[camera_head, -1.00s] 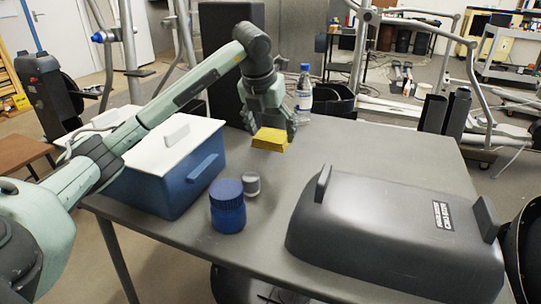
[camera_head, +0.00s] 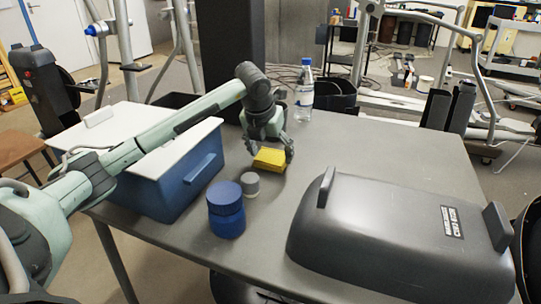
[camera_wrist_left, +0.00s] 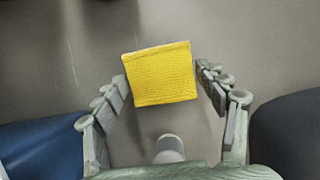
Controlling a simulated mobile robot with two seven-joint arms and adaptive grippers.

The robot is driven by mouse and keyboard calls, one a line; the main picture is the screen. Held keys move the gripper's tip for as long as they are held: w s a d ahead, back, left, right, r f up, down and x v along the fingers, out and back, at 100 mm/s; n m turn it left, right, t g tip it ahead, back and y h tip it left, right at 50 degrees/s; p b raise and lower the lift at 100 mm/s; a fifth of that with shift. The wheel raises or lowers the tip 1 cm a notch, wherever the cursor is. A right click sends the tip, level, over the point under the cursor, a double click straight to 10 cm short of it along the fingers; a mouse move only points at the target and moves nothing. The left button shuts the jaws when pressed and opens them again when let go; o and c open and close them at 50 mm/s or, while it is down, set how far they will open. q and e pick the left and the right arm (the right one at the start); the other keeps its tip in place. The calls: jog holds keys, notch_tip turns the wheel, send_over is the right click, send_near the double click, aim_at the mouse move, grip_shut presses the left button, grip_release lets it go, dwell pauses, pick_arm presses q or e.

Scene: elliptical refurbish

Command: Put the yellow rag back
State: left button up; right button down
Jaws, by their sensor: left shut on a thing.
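The yellow rag (camera_head: 270,160) is a thick folded block near the middle of the grey table (camera_head: 365,150), behind the small grey cylinder (camera_head: 250,184). My left gripper (camera_head: 273,148) reaches down over it and is shut on it. In the left wrist view the rag (camera_wrist_left: 160,75) sits between the two fingertips (camera_wrist_left: 165,85). I cannot tell whether the rag touches the table. My right gripper is not in view.
A blue box (camera_head: 185,185) with a white lid (camera_head: 120,120) stands left, under my left arm. A blue jar (camera_head: 226,212) stands in front. A large dark cover (camera_head: 395,225) fills the right front. A water bottle (camera_head: 304,92) stands at the back.

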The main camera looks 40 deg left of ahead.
pick_arm(q)
jog(key=shift+f, duration=0.65)
jog(key=shift+f, duration=0.1)
jog(key=o, duration=1)
jog(key=shift+o, duration=0.2)
jog(key=v, duration=1.2)
